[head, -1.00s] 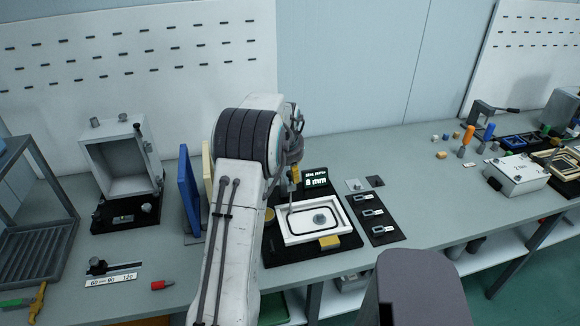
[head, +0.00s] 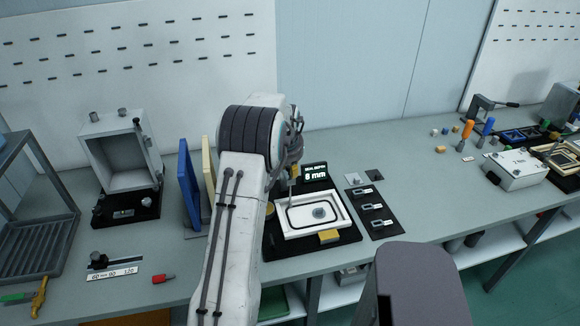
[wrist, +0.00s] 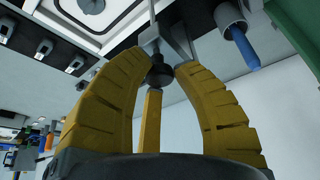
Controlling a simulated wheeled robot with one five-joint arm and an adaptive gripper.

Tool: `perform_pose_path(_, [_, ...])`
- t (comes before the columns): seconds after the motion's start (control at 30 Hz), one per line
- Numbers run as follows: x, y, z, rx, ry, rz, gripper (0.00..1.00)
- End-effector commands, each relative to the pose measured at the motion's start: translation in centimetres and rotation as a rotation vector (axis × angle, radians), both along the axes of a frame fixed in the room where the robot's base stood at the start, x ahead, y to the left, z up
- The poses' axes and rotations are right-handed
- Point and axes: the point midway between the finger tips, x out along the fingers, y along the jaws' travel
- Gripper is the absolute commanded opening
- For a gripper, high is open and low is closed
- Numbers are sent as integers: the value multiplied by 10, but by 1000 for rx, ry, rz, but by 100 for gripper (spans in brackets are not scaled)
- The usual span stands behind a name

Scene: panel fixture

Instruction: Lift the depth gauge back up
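A white panel with a dark rounded-rectangle groove (head: 338,226) lies on a black fixture (head: 271,256) in the head view. My gripper (head: 294,174) is over the panel's back left part, partly hidden by my arm. A thin grey rod, seemingly the depth gauge (head: 291,190), reaches down from it towards the groove; I cannot tell whether its tip touches. In the wrist view, the yellow fingers of my gripper (wrist: 160,65) close around the gauge's black knob (wrist: 160,76), below a grey bracket (wrist: 178,28). A small display (head: 315,173) behind the panel reads 8 mm.
A black strip with several small blocks (head: 371,208) lies right of the fixture. Upright blue (head: 188,185) and cream (head: 209,165) boards and a grey box (head: 122,160) stand to the left. The bench between the strip and the white box (head: 516,170) is clear.

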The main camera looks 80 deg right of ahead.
Motion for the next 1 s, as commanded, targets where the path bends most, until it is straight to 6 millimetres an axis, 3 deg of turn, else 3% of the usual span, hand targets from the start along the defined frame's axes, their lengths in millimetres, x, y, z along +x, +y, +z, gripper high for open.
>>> perform_pose_path(0.27, [0, 0, 0, -2, 0, 0, 0])
perform_pose_path(0.63, [1, -1, 2, -4, 0, 0, 0])
perform_pose_path(0.87, [0, -3, 39, -13, 0, 0, 0])
perform_pose_path(1.0, [0, -3, 45, -13, 0, 0, 0])
